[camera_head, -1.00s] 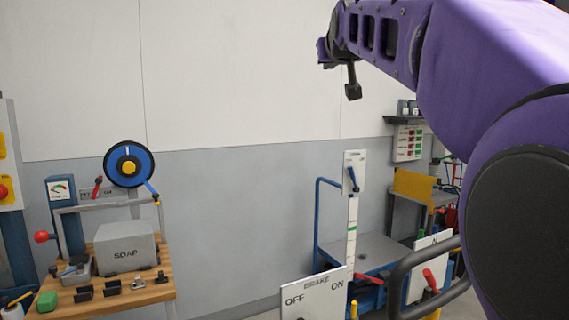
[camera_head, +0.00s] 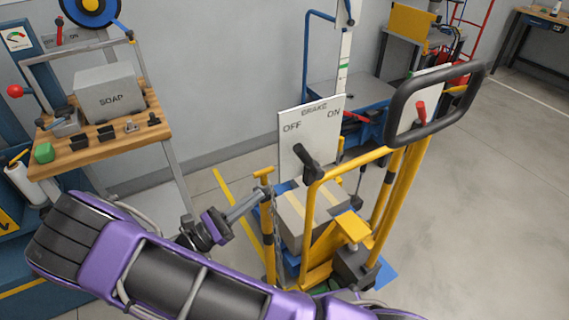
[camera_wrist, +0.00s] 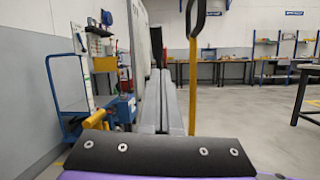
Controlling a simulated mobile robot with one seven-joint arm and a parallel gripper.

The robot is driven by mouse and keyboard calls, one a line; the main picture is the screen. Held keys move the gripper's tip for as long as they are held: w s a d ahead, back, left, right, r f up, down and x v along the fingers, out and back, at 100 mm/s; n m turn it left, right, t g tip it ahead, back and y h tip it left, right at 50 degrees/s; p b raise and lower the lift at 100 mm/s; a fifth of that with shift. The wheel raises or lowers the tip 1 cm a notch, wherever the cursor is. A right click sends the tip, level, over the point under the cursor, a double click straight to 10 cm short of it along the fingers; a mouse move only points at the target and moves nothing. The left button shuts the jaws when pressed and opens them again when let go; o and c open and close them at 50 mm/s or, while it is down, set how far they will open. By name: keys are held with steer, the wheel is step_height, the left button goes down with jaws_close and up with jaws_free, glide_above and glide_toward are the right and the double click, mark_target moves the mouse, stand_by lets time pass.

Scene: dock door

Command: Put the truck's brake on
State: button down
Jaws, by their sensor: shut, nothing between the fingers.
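The yellow truck (camera_head: 387,205) with its black loop handle (camera_head: 398,112) stands right of centre in the head view. Its white brake panel (camera_head: 318,128) reads OFF at left and ON at right. The black brake lever (camera_head: 307,161) on the panel tilts up and left, towards OFF. My gripper (camera_head: 266,190) is shut and empty, left of and lower than the lever in the picture, apart from it. Its closed grey fingers show in the wrist view (camera_wrist: 160,78), pointing ahead.
A wooden bench (camera_head: 105,147) with a SOAP box (camera_head: 108,92) stands at left. A box (camera_head: 292,220) sits on the truck behind its yellow frame. Another white panel with a red lever (camera_head: 420,113) is behind the handle. Open floor (camera_head: 485,220) lies to the right.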

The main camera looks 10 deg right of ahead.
mark_target(308, 161)
steer(key=w+d+r+n+t, duration=0.2)
steer(key=d, duration=0.3)
steer(key=w+d+r+n+t, duration=0.2)
steer(key=d, duration=0.3)
steer(key=shift+d+n+p, duration=0.15)
steer(key=shift+n+p, duration=0.15)
steer(key=shift+p, duration=0.05)
steer(key=shift+r, duration=0.1)
